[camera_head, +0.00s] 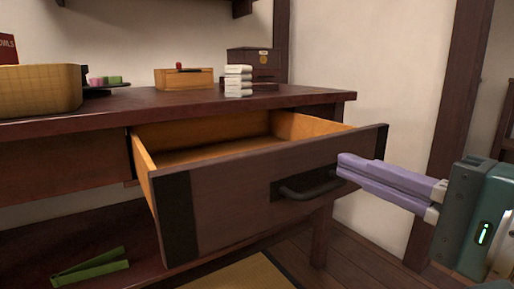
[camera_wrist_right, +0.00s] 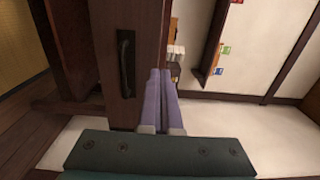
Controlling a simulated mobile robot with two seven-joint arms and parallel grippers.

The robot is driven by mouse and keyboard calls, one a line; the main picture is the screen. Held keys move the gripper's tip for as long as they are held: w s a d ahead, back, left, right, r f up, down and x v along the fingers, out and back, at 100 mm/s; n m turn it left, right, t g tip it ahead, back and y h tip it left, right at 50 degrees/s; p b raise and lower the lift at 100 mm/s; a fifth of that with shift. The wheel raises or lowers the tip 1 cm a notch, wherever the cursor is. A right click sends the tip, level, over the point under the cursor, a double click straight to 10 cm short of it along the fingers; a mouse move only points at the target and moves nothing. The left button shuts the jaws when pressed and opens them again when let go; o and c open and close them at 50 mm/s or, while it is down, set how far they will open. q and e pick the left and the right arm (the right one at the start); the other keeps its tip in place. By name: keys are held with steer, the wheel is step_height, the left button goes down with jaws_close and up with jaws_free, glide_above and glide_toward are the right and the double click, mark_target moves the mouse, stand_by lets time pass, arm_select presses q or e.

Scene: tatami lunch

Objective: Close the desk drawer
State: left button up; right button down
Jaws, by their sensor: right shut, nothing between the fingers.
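The desk drawer (camera_head: 225,209) is pulled well out of the dark wooden desk (camera_head: 200,100). Its inside is light orange wood and looks empty where it shows. A dark bar handle (camera_head: 308,187) is on its front, and the handle also shows in the right wrist view (camera_wrist_right: 126,62). My right gripper (camera_head: 342,164) has purple fingers, shut together and empty. The fingertips are at the right part of the drawer front, just above and right of the handle. I cannot tell whether they touch it. In the right wrist view the fingers (camera_wrist_right: 160,75) overlap the drawer front's edge. My left gripper is not in view.
On the desk top stand a yellow woven basket (camera_head: 40,90), a small wooden box (camera_head: 184,78), a white stack (camera_head: 238,80) and a dark box (camera_head: 252,62). A green item (camera_head: 90,267) lies on the lower shelf. Floor (camera_head: 350,250) is open at the right.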

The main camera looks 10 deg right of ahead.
mark_target(294, 146)
steer(key=b+x, duration=0.1)
steer(key=x, duration=0.5)
steer(key=shift+w+a+f, duration=0.1)
steer(key=shift+w+a, duration=0.05)
steer(key=shift+w, duration=0.25)
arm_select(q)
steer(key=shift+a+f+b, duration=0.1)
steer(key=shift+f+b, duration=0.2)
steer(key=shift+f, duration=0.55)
arm_select(e)
steer(key=shift+w+a, duration=0.1)
steer(key=shift+w, duration=0.2)
steer(key=shift+w, duration=0.1)
